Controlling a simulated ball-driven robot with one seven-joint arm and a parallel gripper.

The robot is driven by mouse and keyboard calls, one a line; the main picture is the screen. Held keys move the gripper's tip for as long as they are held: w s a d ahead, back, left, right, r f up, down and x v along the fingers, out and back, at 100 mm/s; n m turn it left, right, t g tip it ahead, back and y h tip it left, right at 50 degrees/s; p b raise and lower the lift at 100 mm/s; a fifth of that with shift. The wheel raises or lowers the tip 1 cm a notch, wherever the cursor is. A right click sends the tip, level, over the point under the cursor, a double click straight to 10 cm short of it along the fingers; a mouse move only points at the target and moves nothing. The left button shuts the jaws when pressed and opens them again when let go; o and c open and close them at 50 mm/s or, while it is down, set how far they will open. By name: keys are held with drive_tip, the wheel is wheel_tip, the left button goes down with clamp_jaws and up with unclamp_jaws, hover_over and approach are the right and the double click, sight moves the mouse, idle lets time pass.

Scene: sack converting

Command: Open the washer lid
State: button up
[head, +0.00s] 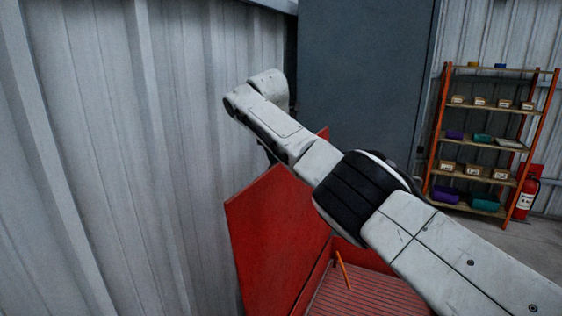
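The red washer lid (275,232) stands steeply raised at the lower middle, beside the corrugated wall. A small red corner of it also shows above my arm. Below it is the open red washer basin (372,296) with a ribbed floor, cut off by the picture's bottom edge. My white arm crosses in front of the lid and hides part of it. A small dark part, possibly my gripper (267,153), shows under the arm near the lid's upper edge. Its fingers are hidden, and I cannot tell if it touches the lid.
An orange stick-like piece (343,270) stands in the basin. A corrugated metal wall (110,160) fills the left. A tall dark grey panel (365,75) stands behind. A shelf rack (440,130) with small boxes and a fire extinguisher (526,198) are at right, with bare floor in front.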

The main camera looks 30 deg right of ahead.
drive_tip(key=b+v, duration=0.1)
drive_tip(key=v, duration=0.9)
drive_tip(key=shift+r+b, duration=0.1)
drive_tip(key=shift+b, duration=0.3)
